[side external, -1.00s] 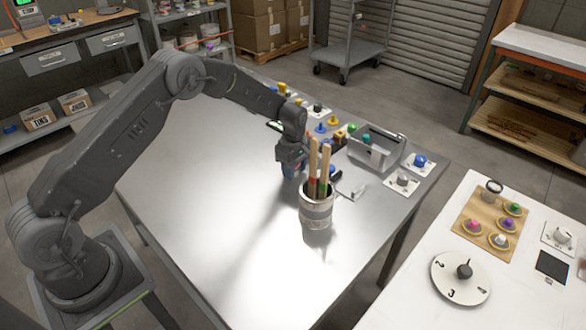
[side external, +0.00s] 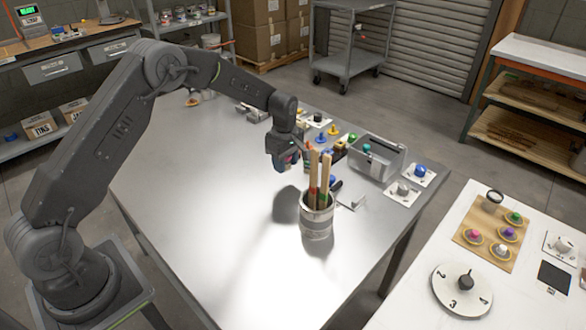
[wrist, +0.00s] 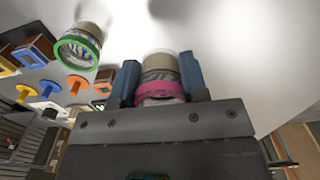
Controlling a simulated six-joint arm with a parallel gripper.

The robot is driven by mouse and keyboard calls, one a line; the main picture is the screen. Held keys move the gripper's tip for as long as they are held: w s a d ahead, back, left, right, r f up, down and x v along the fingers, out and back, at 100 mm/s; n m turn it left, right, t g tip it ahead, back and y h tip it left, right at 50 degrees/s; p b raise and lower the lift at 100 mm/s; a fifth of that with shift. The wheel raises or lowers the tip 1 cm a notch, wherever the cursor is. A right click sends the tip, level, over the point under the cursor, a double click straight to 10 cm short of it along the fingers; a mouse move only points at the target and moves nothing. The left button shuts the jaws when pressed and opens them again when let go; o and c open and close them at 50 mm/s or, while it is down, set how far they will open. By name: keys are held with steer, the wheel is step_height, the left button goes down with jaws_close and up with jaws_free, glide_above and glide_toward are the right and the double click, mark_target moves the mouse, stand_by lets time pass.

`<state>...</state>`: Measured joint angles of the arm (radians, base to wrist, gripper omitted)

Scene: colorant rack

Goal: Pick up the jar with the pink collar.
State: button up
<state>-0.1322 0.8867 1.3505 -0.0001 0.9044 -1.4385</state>
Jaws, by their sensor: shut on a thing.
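The jar with the pink collar (wrist: 160,93) sits between the two blue fingers of my gripper (wrist: 160,76) in the wrist view. The fingers press on it from both sides, and its lower front is hidden by the gripper body. In the side external view my gripper (side external: 286,162) is above the metal table, just left of the can with sticks. The held jar is small and mostly hidden there. A shadow lies on the table under it, apart from the gripper. Another jar with a green collar (wrist: 78,48) stands left in the wrist view.
A metal can (side external: 316,222) with several tall sticks stands close to the right of my gripper. A grey bin (side external: 376,157) and several small coloured items stand beyond it. The table's left and front (side external: 200,230) are clear. A white side table (side external: 400,310) is at right.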

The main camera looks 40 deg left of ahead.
steer(key=s+a+r, duration=0.4)
steer(key=a+r, duration=0.1)
steer(key=a, duration=0.2)
steer(key=shift+s+a+r, duration=0.15)
steer(key=shift+s+a, duration=0.15)
steer(key=shift+a, duration=0.05)
